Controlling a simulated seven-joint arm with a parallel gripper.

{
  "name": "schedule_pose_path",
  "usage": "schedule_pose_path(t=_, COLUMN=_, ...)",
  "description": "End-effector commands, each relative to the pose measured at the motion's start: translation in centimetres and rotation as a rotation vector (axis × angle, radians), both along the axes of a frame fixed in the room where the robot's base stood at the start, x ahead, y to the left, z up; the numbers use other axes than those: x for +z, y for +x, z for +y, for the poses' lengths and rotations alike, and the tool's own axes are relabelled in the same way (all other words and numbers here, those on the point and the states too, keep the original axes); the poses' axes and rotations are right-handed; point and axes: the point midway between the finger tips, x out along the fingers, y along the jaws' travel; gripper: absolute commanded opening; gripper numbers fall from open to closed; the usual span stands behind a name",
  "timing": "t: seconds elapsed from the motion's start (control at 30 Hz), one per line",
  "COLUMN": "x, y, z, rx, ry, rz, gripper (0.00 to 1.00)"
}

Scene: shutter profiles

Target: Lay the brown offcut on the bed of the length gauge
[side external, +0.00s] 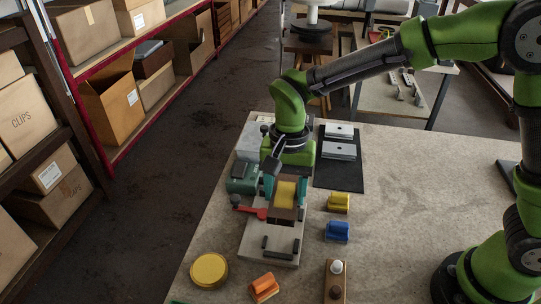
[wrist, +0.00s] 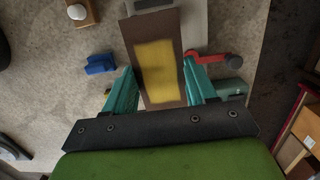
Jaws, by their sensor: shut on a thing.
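The brown offcut (wrist: 174,94) carries a yellow patch on its upper face and sits between the teal fingers of my gripper (wrist: 161,88). In the side view the offcut (side external: 284,214) is held over the pale bed (side external: 262,247) of the length gauge, its near end facing the camera. My gripper (side external: 285,190) is shut on it from above. I cannot tell whether its underside touches the bed. The red lever (side external: 250,211) of the gauge lies just left of the offcut. In the wrist view the bed (wrist: 194,28) shows beyond the offcut.
Black stops (side external: 279,252) stand at the bed's near end. A yellow block (side external: 339,202) and a blue block (side external: 337,231) sit to the right. An orange block (side external: 264,287), a yellow disc (side external: 209,270) and a wooden holder (side external: 336,282) are in front.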

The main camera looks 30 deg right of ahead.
Motion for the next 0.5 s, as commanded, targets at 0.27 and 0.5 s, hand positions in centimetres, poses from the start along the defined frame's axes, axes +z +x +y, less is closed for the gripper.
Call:
schedule_pose_path(t=0.27, x=1.4, y=-0.5, z=-1.5, rx=0.328, ry=0.001, rz=0.012, gripper=0.25)
schedule_pose_path(t=0.5, x=3.8, y=0.7, z=-8.4, rx=0.696, ry=0.009, rz=0.018, gripper=0.25)
